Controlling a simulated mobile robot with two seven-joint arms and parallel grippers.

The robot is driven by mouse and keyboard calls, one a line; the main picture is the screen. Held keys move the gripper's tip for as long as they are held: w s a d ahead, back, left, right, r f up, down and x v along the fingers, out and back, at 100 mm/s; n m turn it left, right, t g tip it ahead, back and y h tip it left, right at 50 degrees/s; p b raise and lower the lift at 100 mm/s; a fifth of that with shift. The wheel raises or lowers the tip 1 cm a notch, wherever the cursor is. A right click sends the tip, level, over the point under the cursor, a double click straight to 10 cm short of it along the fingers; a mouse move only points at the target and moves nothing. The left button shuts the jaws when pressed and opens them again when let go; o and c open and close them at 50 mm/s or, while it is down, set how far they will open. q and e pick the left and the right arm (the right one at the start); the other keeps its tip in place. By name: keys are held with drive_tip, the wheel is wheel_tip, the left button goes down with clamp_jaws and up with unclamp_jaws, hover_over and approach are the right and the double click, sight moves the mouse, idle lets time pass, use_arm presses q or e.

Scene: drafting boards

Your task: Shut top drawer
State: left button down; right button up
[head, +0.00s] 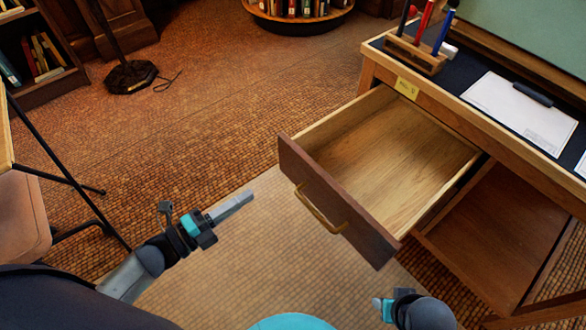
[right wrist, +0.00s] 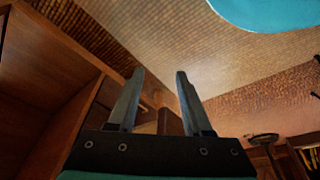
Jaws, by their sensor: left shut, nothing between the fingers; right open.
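The top drawer (head: 385,160) of the wooden desk is pulled far out and looks empty. Its dark front panel (head: 362,222) has a brass handle (head: 320,209). My left gripper (head: 248,196) is shut and empty, to the left of the drawer front and apart from it. My right gripper is cut off at the bottom of the head view, near the lower right of the drawer front. In the right wrist view my right gripper (right wrist: 157,88) is open, with nothing between its fingers.
The desk top holds a pen holder (head: 415,54) and a clipboard (head: 520,112). An open shelf space (head: 490,225) lies below the drawer. A chair (head: 22,215) stands at the left, and a lamp base (head: 130,77) at the back left. The floor before the drawer is clear.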

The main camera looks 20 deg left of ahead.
use_arm(q)
drive_tip(key=b, duration=0.3)
approach(302, 159)
drive_tip(key=x, duration=0.5)
drive_tip(key=shift+d, duration=0.15)
drive_tip(key=shift+x, duration=0.8)
use_arm(e)
wheel_tip(302, 159, up, 7)
drive_tip(key=w+t, duration=0.1)
drive_tip(key=shift+w, duration=0.2)
use_arm(q)
drive_tip(key=shift+w, duration=0.1)
use_arm(e)
drive_tip(key=shift+a, duration=0.1)
